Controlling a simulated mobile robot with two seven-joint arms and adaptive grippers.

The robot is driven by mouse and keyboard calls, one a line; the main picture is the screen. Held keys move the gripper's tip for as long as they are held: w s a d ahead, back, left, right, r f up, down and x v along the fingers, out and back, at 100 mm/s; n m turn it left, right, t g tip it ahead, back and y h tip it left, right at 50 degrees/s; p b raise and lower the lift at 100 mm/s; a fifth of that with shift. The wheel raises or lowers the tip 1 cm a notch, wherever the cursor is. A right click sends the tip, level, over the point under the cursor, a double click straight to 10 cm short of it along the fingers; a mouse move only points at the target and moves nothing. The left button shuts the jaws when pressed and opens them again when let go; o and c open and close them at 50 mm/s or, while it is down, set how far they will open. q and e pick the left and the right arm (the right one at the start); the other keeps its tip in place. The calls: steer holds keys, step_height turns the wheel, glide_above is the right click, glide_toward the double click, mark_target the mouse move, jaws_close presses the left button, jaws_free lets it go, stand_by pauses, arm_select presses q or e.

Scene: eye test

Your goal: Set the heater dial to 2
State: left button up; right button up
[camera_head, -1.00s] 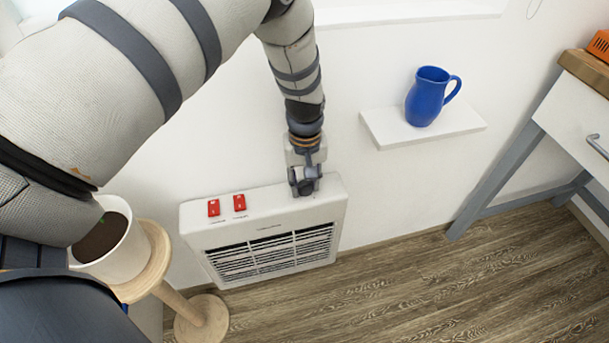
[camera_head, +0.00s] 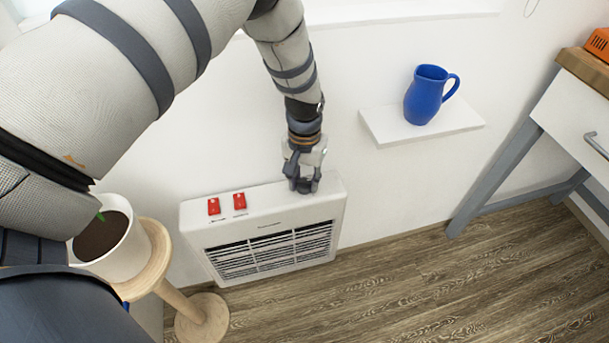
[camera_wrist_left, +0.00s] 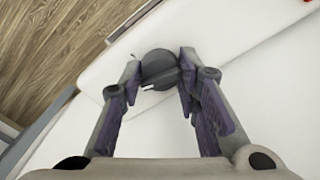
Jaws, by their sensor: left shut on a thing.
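The white heater (camera_head: 270,235) stands against the wall, with a dark slatted grille on its front. Its round dark dial (camera_wrist_left: 158,68) shows in the left wrist view, on the heater's top, between my fingers. A small white mark shows at the dial's near edge; no numbers are readable. My left gripper (camera_head: 303,185) is at the right end of the heater's top, shut on the dial; it also shows in the left wrist view (camera_wrist_left: 158,82). In the head view the gripper hides most of the dial. My right gripper is not in view.
Two red switches (camera_head: 226,204) sit on the heater's top left. A blue jug (camera_head: 424,97) stands on a white wall shelf (camera_head: 432,132) to the right. A potted plant (camera_head: 118,250) on a wooden stand (camera_head: 152,262) is at left. The floor (camera_head: 420,290) at right is clear.

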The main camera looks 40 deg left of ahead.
mark_target(304, 180)
arm_select(q)
steer(key=shift+s, duration=0.15)
steer(key=o, duration=1.2)
steer(key=shift+r, duration=0.35)
step_height(304, 180, up, 11)
steer(key=shift+r, duration=0.15)
